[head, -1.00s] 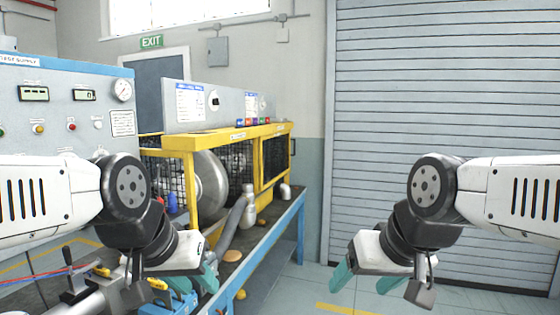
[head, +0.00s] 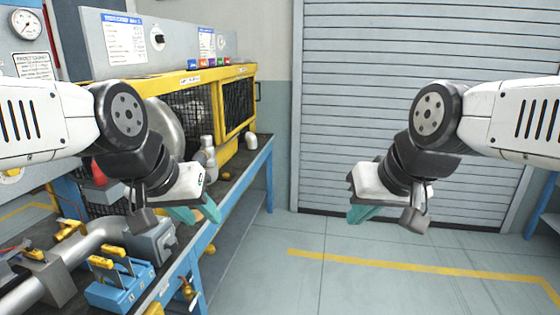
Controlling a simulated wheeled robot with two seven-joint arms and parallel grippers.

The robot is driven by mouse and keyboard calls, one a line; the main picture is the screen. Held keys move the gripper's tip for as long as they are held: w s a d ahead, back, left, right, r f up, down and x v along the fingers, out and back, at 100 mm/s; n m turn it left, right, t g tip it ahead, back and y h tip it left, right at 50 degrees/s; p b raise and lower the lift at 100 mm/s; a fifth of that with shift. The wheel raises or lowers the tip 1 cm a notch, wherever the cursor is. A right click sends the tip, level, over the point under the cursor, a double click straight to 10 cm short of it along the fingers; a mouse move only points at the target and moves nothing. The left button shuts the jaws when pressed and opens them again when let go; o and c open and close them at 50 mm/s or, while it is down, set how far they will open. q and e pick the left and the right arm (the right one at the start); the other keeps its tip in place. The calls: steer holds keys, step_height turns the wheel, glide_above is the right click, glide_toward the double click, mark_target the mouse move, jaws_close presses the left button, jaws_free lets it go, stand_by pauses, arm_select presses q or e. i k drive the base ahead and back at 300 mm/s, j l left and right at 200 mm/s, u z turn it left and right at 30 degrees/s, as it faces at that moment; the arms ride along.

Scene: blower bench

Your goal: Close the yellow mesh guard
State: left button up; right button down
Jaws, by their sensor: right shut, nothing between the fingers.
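The yellow mesh guard (head: 217,73) is a yellow frame with black mesh panels on the bench, left of centre. A framed mesh panel (head: 238,106) with a dark handle forms its right end. A large round grey blower housing (head: 165,128) shows inside, partly behind my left arm. I cannot tell from here how the guard's door stands. My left gripper (head: 197,216) has its teal fingers apart and is in front of the bench, apart from the guard. My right gripper (head: 363,215) is shut and empty over open floor, well right of the guard.
A grey control panel (head: 125,42) stands behind the guard. Pipework (head: 85,247) and a blue clamp block (head: 122,287) are on the near bench. The blue bench edge (head: 232,190) runs away from me. Floor to the right is clear before the roller shutter (head: 400,60).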

mark_target(225, 138)
steer(key=i+z, duration=0.3)
steer(key=i, duration=1.75)
steer(key=i+l+u, duration=0.1)
steer(key=i+u, duration=0.3)
steer(key=i, duration=0.2)
steer(key=i+l+u, duration=0.4)
steer(key=i, duration=0.15)
steer(key=i+l+u, duration=0.8)
steer(key=i+l, duration=0.15)
